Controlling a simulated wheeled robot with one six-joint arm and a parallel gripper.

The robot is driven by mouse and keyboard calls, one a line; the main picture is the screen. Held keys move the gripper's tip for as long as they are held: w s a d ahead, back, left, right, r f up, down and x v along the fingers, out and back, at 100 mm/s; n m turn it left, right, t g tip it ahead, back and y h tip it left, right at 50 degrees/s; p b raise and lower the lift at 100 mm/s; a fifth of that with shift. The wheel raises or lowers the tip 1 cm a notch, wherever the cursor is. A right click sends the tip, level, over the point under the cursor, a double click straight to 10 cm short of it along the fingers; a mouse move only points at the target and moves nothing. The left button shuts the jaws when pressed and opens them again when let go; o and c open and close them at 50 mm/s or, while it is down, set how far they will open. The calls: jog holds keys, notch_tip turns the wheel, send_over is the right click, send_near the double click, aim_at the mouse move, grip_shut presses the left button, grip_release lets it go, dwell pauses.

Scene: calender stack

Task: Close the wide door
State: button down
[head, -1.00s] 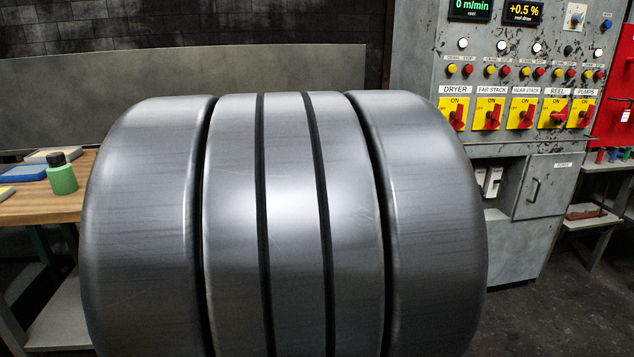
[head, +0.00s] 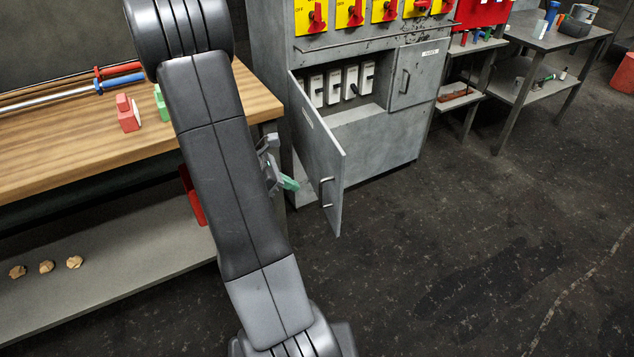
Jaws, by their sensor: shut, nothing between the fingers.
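The wide door (head: 322,160) is the grey metal door at the left of the control cabinet's lower part. It stands open, swung out toward me from its left edge. Its outer face shows a small label and a bar handle (head: 325,192) near the free edge. My gripper (head: 289,183), with greenish fingertips, is shut and empty. It shows partly from behind my arm, left of the door on its outer-face side. I cannot tell whether it touches the door. My arm hides part of the gripper.
The cabinet (head: 375,140) has several white switch units (head: 335,84) in its open bay and a smaller shut door (head: 417,74) to the right. A wooden workbench (head: 70,160) stands at left, with a lower shelf (head: 110,285). The dark floor (head: 470,240) at right is clear.

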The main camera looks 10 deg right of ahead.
aim_at(337, 197)
jog(key=x, duration=0.3)
jog(key=b+x, duration=0.1)
jog(key=x, duration=0.3)
jog(key=d+r+x, duration=0.1)
jog(key=x, duration=0.2)
jog(key=shift+d+f+b, duration=0.2)
jog(key=shift+d+b, duration=0.05)
jog(key=shift+b, duration=0.15)
jog(key=shift+w+d, duration=0.15)
jog(key=shift+d, duration=0.75)
